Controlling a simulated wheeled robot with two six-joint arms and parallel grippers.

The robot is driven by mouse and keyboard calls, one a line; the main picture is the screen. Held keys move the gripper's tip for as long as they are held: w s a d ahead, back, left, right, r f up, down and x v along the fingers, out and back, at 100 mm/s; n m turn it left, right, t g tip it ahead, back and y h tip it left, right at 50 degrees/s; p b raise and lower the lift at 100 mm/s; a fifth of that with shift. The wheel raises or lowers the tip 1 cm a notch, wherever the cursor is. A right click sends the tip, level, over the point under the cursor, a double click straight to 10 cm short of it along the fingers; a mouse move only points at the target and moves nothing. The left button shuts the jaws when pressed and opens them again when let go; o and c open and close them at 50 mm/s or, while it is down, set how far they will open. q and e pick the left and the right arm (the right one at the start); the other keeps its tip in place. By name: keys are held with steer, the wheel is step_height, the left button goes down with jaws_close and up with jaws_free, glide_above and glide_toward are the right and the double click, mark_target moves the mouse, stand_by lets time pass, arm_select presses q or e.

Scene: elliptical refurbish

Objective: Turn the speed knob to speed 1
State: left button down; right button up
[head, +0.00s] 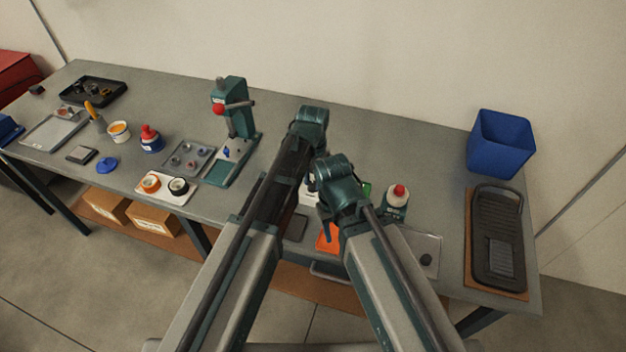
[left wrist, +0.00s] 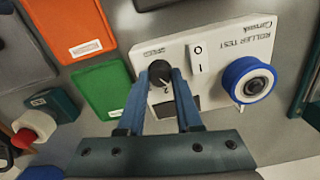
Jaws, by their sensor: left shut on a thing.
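In the left wrist view the white roller test box (left wrist: 200,95) carries a small black speed knob (left wrist: 158,70), a white rocker switch (left wrist: 197,60) marked O and I, and a blue roller (left wrist: 247,80). My left gripper (left wrist: 161,80) is shut on the knob, with one blue finger at each side. A digit that looks like 2 shows just below the knob; other digits are hidden or too small to read. In the head view my arms cover most of the box (head: 309,185) and the knob.
An orange pad (left wrist: 80,30) and a green pad (left wrist: 103,90) lie beside the box. A press stand (head: 236,110) stands to the left. A blue bin (head: 500,145) and a black tray (head: 497,235) occupy the right end.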

mark_target(313, 184)
arm_select(q)
steer(key=shift+n, duration=0.9)
steer(key=c, duration=0.6)
jaws_free()
steer(key=shift+r, duration=0.1)
arm_select(e)
steer(key=shift+r, duration=0.1)
arm_select(q)
step_height(313, 184, up, 14)
steer(key=p, duration=1.3)
steer(key=shift+f+p, duration=0.2)
steer(key=shift+p, duration=0.2)
arm_select(e)
step_height(313, 184, up, 14)
steer(key=shift+f, duration=0.2)
